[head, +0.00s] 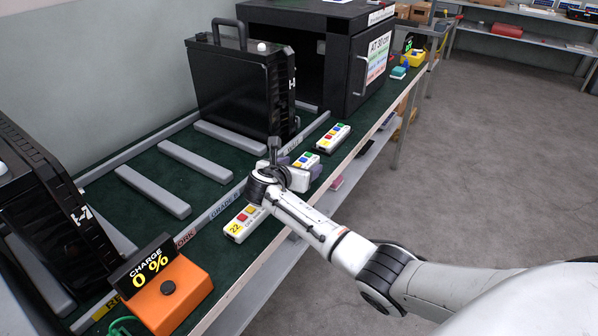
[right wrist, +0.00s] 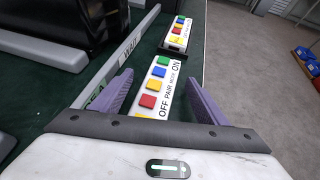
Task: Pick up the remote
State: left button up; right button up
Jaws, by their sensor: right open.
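A white remote (head: 306,160) with coloured buttons lies on the green bench top near its front edge. My right gripper (head: 299,168) is open at it, and the gripper partly hides the remote in the head view. In the right wrist view, the remote (right wrist: 157,92) lies between the two purple fingers (right wrist: 158,82), with gaps on both sides; it reads OFF, PAIR, MODE, ON. A similar remote (head: 332,137) lies farther back, also in the right wrist view (right wrist: 178,34). Another, marked 22 (head: 243,222), lies nearer, partly behind my right arm. My left gripper is out of view.
A grey labelled rail (head: 219,205) runs along the bench beside the remotes. Behind it stand a black housing (head: 240,90) and a black open cabinet (head: 345,50). An orange charge box (head: 172,297) reading 0 % is at the near left. Open floor lies right.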

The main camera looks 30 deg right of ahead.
jog(key=c, duration=1.3)
jog(key=shift+c, duration=0.2)
